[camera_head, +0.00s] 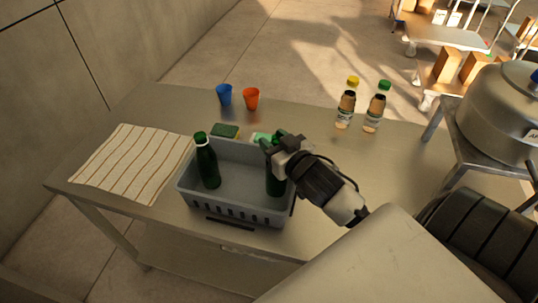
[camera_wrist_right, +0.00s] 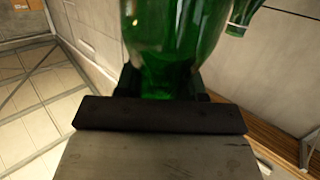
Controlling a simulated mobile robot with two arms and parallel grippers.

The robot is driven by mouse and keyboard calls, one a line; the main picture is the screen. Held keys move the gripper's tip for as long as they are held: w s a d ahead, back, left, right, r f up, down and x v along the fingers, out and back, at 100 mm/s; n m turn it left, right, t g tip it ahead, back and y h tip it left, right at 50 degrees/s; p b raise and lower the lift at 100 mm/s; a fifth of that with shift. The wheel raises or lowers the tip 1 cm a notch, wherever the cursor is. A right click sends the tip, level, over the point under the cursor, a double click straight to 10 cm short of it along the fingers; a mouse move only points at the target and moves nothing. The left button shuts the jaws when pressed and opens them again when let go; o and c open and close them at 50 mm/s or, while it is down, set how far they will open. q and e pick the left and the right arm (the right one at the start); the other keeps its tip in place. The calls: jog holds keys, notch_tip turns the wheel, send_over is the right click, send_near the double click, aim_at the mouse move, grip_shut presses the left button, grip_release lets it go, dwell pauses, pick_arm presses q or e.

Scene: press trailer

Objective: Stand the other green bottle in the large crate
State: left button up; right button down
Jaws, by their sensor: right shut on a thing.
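A large grey crate (camera_head: 235,209) stands near the front edge of the table. One dark green bottle (camera_head: 208,165) stands upright in its left part. My right gripper (camera_head: 276,146) is over the right part of the crate, shut on the other green bottle (camera_head: 275,184). That bottle is close to upright, with its lower part inside the crate; whether its base touches the floor is hidden. The held bottle (camera_wrist_right: 165,35) fills the top of the right wrist view, between the fingers. The first bottle (camera_wrist_right: 243,14) shows at the top right there. My left gripper is not in view.
A striped cloth (camera_head: 130,163) lies left of the crate. A green sponge (camera_head: 226,131) lies behind it. A large pot (camera_head: 500,110) stands at the right.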

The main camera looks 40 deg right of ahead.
jog(key=f, duration=0.3)
jog(key=shift+w+f, duration=0.3)
jog(key=shift+w, duration=0.05)
jog(key=shift+s+f, duration=0.1)
jog(key=shift+f, duration=0.15)
jog(key=c, duration=0.6)
grip_release()
jog(key=shift+f, duration=0.15)
jog(key=shift+c, duration=0.2)
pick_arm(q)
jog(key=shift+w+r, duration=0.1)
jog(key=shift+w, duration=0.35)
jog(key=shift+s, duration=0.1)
pick_arm(e)
jog(key=shift+s, duration=0.1)
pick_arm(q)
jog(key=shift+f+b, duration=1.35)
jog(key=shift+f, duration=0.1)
pick_arm(e)
jog(key=s+r, duration=0.2)
jog(key=s, duration=0.9)
jog(key=shift+s+a, duration=0.25)
jog(key=shift+s, duration=0.1)
